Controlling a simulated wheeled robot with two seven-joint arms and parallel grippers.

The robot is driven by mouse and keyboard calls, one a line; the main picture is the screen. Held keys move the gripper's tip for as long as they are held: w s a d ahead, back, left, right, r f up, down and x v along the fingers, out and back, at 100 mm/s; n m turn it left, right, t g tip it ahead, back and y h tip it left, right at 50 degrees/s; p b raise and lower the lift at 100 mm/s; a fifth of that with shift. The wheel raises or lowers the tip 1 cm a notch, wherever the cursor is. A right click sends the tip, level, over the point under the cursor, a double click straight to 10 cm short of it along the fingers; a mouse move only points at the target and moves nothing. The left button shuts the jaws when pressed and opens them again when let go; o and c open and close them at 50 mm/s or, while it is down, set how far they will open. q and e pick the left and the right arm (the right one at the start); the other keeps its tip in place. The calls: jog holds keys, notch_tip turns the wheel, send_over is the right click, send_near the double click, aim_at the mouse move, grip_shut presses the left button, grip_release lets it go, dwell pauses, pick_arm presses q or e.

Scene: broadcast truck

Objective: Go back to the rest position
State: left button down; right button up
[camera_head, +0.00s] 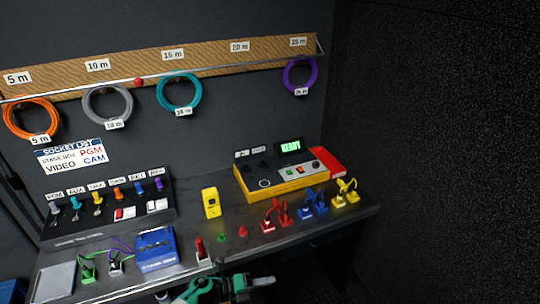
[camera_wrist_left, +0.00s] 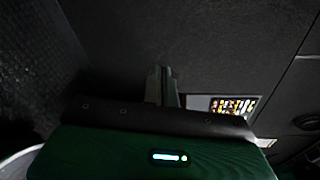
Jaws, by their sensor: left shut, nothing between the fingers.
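My left gripper (camera_head: 264,281) shows at the bottom middle of the head view, at the end of my green and grey arm, low in front of the desk's front edge. In the left wrist view its fingers (camera_wrist_left: 162,84) are together, with nothing between them, against a dark plain surface. My right gripper is in neither view.
The dark desk (camera_head: 215,240) carries a blue box (camera_head: 156,247), a yellow tester (camera_head: 211,203), a yellow case (camera_head: 270,180) with a READY screen, and several coloured plugs. Coiled cables, such as the teal one (camera_head: 160,92), hang on the wall rail. Dark floor space lies to the right.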

pick_arm(q)
jog(key=s+a+f+n+t+y, duration=0.1)
jog(key=a+f+n+t+y, duration=0.25)
jog(key=f+n, duration=0.35)
jog(key=s+a+f+n+t+y, duration=0.1)
jog(key=a+f+n+t+y, duration=0.1)
jog(key=a+f+n, duration=0.4)
jog(key=s+a+f+n+y, duration=0.3)
jog(key=s+a+f+n, duration=0.15)
jog(key=f, duration=0.25)
jog(key=s+a+f+n+y, duration=0.3)
jog(key=s+f+n, duration=0.25)
jog(key=f, duration=0.25)
jog(key=s+a+f+n+g+y, duration=0.1)
jog(key=s+a+f+n+g, duration=0.1)
jog(key=s, duration=1)
jog(key=s+a+f+n+g+y, duration=0.1)
jog(key=s+a+f+n+g, duration=0.2)
jog(key=s+f, duration=0.4)
jog(key=s+a+f+n+g+y, duration=0.2)
jog(key=s+a+f+n+g, duration=0.1)
jog(key=s, duration=1.4)
notch_tip(320, 180, down, 2)
jog(key=n+g, duration=0.1)
jog(key=n, duration=0.1)
jog(key=shift+n, duration=0.3)
